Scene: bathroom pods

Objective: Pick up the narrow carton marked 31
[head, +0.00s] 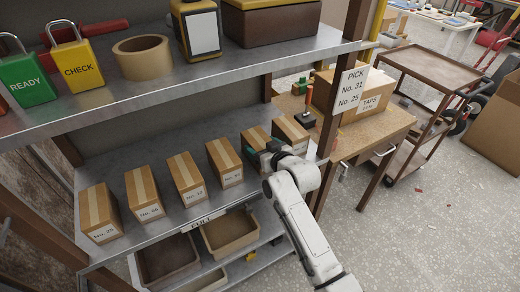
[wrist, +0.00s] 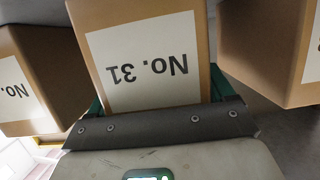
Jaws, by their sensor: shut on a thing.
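The narrow carton marked 31 (wrist: 143,25) fills the middle of the wrist view, its white label reading "No. 31" upside down. My gripper (head: 262,152) is shut on it, with green fingers along both sides of the carton. In the head view the carton (head: 253,136) stands in the row on the middle shelf, its label side hidden behind my gripper. It looks level with its neighbours; I cannot tell whether it touches the shelf.
A carton (head: 291,133) stands close on the right and another (head: 224,160) on the left, with several more cartons further left on the shelf (head: 165,228). The upper shelf (head: 250,62) hangs above. A post with a sign "PICK No. 31 No. 25" (head: 350,89) stands right.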

